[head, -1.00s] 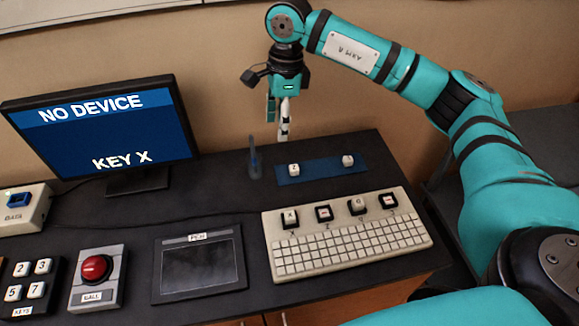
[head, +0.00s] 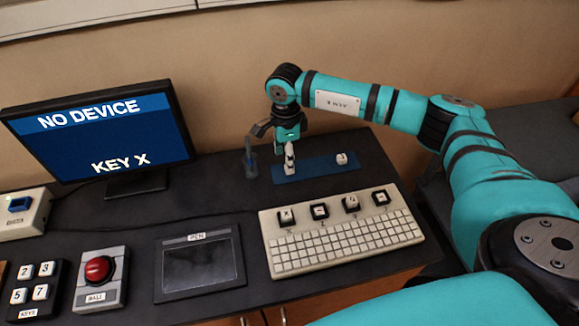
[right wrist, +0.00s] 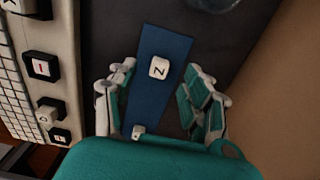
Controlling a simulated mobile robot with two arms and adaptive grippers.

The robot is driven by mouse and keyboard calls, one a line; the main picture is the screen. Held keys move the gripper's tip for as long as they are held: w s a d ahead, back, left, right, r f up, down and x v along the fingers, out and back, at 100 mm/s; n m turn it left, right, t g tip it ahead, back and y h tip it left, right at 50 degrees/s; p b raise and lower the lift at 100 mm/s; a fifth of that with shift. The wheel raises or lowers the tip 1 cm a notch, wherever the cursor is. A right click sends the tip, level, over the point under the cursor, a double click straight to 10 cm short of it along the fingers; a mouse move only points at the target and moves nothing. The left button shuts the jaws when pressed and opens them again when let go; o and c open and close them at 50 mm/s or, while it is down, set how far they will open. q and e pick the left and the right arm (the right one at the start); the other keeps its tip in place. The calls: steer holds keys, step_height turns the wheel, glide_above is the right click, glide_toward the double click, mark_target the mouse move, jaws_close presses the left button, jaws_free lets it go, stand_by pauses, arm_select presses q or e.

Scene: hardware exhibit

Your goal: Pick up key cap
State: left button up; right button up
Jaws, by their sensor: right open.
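A white key cap marked Z (right wrist: 158,68) sits on a blue mat (right wrist: 145,104); its lower part shows under my fingers in the head view (head: 290,171). A second white key cap (head: 341,158) sits near the right end of the mat (head: 315,170), and it also shows in the right wrist view (right wrist: 138,131). My right gripper (head: 290,155) is directly above the Z cap. In the right wrist view its open fingers (right wrist: 160,72) appear on both sides of the cap, with gaps. My left gripper is out of view.
A keyboard (head: 343,243) with several raised caps, one marked X (head: 286,216), lies in front of the mat. A monitor (head: 102,128) reads NO DEVICE, KEY X. A tablet (head: 200,268) lies further left.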

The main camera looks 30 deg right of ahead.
steer(key=shift+w+f+p, duration=0.1)
steer(key=shift+f+p, duration=0.25)
steer(key=shift+f, duration=1.65)
steer(key=c, duration=0.8)
